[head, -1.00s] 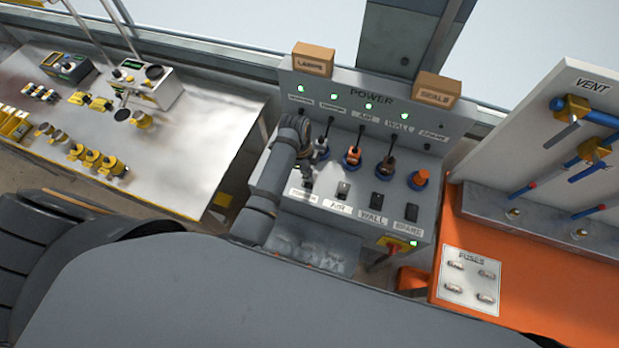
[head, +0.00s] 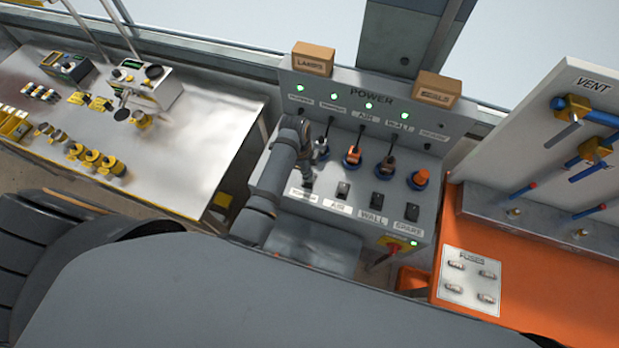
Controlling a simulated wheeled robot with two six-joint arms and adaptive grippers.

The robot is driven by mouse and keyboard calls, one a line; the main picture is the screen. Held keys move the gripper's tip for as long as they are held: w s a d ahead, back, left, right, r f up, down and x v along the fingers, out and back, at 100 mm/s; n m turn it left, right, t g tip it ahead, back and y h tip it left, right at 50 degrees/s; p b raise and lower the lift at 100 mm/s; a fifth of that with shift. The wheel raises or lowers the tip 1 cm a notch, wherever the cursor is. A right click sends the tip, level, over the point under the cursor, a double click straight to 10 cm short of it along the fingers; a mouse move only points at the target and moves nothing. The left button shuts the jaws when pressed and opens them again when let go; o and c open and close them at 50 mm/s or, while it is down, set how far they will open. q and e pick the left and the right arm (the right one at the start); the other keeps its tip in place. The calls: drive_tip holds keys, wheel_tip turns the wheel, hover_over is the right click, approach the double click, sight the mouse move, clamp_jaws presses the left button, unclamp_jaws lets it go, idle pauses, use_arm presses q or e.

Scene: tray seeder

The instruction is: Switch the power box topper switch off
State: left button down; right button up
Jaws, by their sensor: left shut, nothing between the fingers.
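The grey power box (head: 345,84) stands in the middle of the head view, with a row of plugs above a row of black rocker switches. My left gripper (head: 307,183) is shut and empty, its fingers pointing down at the left part of the switch row. It is right over the switch above the second-from-left lower label (head: 303,194), which looks like the topper one; the gripper hides most of that switch. I cannot tell whether they touch or how the switch is set. The AIR switch (head: 343,190) is just right of the fingers. My right gripper is out of view.
The WALL switch (head: 377,200) and SPARE switch (head: 412,212) are further right. Several green lamps are lit, including one above the second plug (head: 334,96). Orange plugs (head: 353,156) and cables rise close to my gripper. A metal bench (head: 190,140) is left, an orange bench (head: 530,270) right.

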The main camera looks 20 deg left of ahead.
use_arm(q)
drive_tip(key=shift+f+b, duration=0.35)
drive_tip(key=shift+f, duration=0.45)
wheel_tip(320, 180, up, 3)
drive_tip(key=p, duration=0.2)
drive_tip(key=shift+p, duration=0.3)
drive_tip(key=shift+r+b, duration=0.2)
drive_tip(key=shift+b, duration=0.1)
drive_tip(key=shift+r, duration=1.85)
drive_tip(key=shift+f, duration=0.1)
